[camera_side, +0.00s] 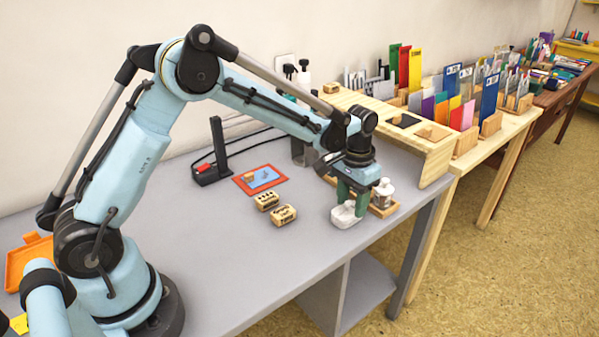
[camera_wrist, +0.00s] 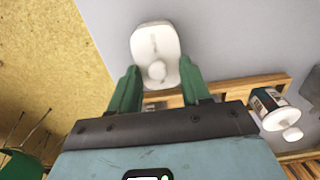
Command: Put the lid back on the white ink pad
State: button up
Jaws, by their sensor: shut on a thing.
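The white ink pad (camera_side: 343,216) is on the grey table near its right front edge, directly under my gripper (camera_side: 352,200). In the wrist view a white rounded piece with a round knob, the lid (camera_wrist: 155,40), shows between and beyond the green fingertips. My gripper, also seen in the wrist view (camera_wrist: 159,72), points down and is shut on the lid. The fingers and palm hide part of the pad and lid in the side view. I cannot tell whether the lid sits fully on the pad or just above it.
A wooden tray (camera_side: 385,211) with a white-capped bottle (camera_side: 382,192) stands close right of the pad. Two wooden stamps (camera_side: 283,215) and a red-framed mat (camera_side: 250,188) lie to the left. A wooden shelf (camera_side: 405,145) stands behind. The table front is clear.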

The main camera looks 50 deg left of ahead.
jog(key=o, duration=1.5)
jog(key=shift+r, duration=3.5)
grip_shut()
jog(key=shift+f, duration=0.3)
